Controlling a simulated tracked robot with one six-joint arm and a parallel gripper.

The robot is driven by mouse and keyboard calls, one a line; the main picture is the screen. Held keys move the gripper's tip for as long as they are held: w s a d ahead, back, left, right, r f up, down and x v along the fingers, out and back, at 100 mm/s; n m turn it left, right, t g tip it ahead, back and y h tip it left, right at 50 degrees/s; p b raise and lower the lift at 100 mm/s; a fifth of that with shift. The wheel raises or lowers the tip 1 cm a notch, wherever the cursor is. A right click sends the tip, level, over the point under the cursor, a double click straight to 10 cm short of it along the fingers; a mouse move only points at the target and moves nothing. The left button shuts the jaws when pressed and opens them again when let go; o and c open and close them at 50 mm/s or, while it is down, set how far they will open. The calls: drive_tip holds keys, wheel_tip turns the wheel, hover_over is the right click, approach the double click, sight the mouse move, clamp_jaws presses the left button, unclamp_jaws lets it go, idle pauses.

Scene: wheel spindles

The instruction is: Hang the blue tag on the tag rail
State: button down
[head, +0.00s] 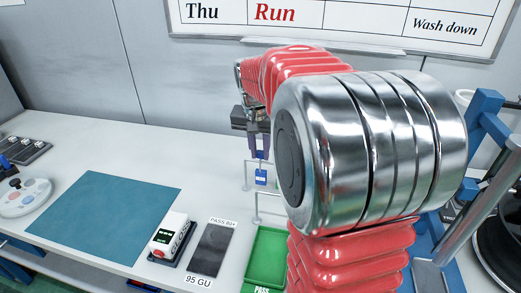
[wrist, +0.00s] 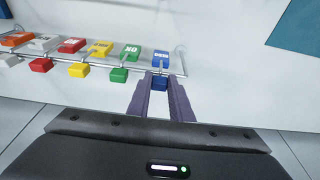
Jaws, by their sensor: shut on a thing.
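My gripper (wrist: 161,97) is shut on the blue tag (wrist: 159,83), which sits between its fingertips in the wrist view. The tag rail (wrist: 90,66) is a thin metal bar with a row of coloured label plates. The held tag is close to the rail's end, beside the blue label plate (wrist: 161,57). I cannot tell whether the tag's hole is around a peg. Red (wrist: 41,64), yellow (wrist: 79,70) and green (wrist: 119,74) tags hang near their matching plates. In the head view my gripper (head: 260,152) is above the blue plate (head: 261,177); my arm hides most of the rail.
A teal mat (head: 108,218) lies on the white bench. A small gloss meter (head: 170,236), a dark sample panel (head: 211,248) and a green tray (head: 266,260) stand near the front edge. A blue frame (head: 487,110) is at right. A whiteboard (head: 345,20) hangs behind.

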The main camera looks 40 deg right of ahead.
drive_tip(key=c, duration=1.5)
unclamp_jaws()
drive_tip(key=v, duration=1.3)
drive_tip(key=shift+r, duration=0.4)
